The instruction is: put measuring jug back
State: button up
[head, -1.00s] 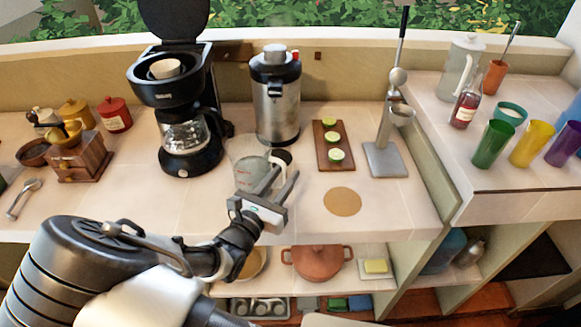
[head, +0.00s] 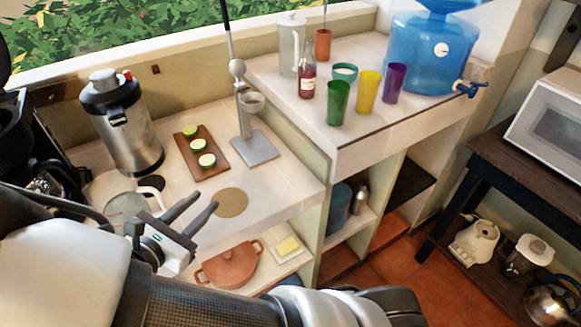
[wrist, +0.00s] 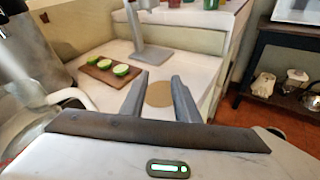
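The clear measuring jug (head: 122,208) stands on the lower counter, just left of and behind my gripper in the head view. Its lower part is partly hidden by my arm. In the wrist view a clear, blurred shape at the left edge (wrist: 28,135) looks like part of it. My gripper (head: 198,212) is over the counter's front part, its two fingers apart and pointing right. In the wrist view the gap between the fingers (wrist: 160,95) is empty, with counter and a round cork mat (head: 231,202) beyond. I cannot tell whether gripper and jug touch.
A steel flask (head: 125,130), a board with lime halves (head: 203,158) and a citrus press (head: 252,140) stand behind. The raised counter at right holds coloured cups (head: 367,97), a bottle (head: 307,80) and a blue water dispenser (head: 432,50). A pot (head: 230,265) is on the shelf below.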

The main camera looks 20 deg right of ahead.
jog(key=s+d+r+m+g+y, duration=0.2)
jog(key=s+d+r+m+g, duration=0.1)
jog(key=d+m+g, duration=0.3)
jog(key=s+d+r+m+g+y, duration=0.1)
jog(key=s+d+r+m+g, duration=0.2)
jog(key=d+m, duration=0.5)
jog(key=s+d+r+m+t+y, duration=0.1)
jog(key=s+d+r+m+y, duration=0.1)
jog(key=r+m, duration=0.3)
jog(key=s+d+r+m+t+y, duration=0.2)
jog(key=s+r+m+y, duration=0.2)
jog(key=s+r+m, duration=0.1)
notch_tip(320, 180, up, 2)
jog(key=shift+s+d+r+m+y, duration=0.2)
jog(key=shift+s+d+m+y, duration=0.1)
jog(key=shift+m, duration=0.2)
jog(key=shift+a, duration=0.1)
